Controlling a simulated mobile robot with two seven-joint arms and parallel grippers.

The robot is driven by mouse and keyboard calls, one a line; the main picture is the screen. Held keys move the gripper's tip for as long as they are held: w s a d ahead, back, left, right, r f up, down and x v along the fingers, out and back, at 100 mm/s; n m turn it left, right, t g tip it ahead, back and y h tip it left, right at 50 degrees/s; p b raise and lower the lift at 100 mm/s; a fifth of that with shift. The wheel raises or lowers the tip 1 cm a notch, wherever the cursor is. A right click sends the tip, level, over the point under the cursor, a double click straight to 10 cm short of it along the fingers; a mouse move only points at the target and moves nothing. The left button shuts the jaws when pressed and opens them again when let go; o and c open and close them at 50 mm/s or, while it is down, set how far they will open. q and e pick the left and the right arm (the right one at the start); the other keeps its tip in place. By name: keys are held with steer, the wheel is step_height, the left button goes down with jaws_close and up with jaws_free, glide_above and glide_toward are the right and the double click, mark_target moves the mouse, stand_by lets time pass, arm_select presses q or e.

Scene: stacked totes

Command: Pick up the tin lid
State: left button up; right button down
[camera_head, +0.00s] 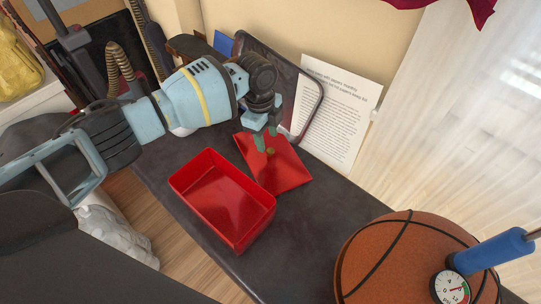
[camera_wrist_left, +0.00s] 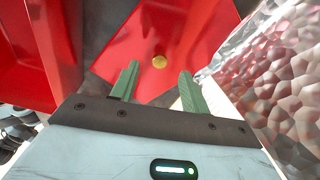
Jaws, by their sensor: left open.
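The flat red tin lid (camera_head: 288,171) with a small gold knob lies on the dark surface beside the open red tin (camera_head: 232,217). My left gripper (camera_head: 265,141) is above the lid's far part, close to the knob. In the left wrist view, the lid (camera_wrist_left: 180,30) lies beyond my left gripper (camera_wrist_left: 159,70), whose green fingers are apart with the gold knob (camera_wrist_left: 159,61) showing between their tips. Nothing is held. I cannot tell how far the fingertips are above the lid. My right gripper is not in view.
A metal tray (camera_head: 310,100) leans at the wall behind the lid, close to my left gripper; its hammered face (camera_wrist_left: 285,75) fills the wrist view's right side. A printed sheet (camera_head: 338,115) stands beside it. A basketball (camera_head: 400,255) and a blue-handled gauge (camera_head: 490,252) are at front right.

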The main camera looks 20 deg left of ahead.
mark_target(270, 150)
arm_select(q)
steer(key=f, duration=0.2)
steer(key=d+f+b, duration=0.1)
steer(key=f, duration=0.1)
steer(key=shift+f, duration=0.25)
steer(key=shift+s, duration=0.1)
steer(key=c, duration=0.4)
steer(key=shift+r, duration=0.1)
jaws_close()
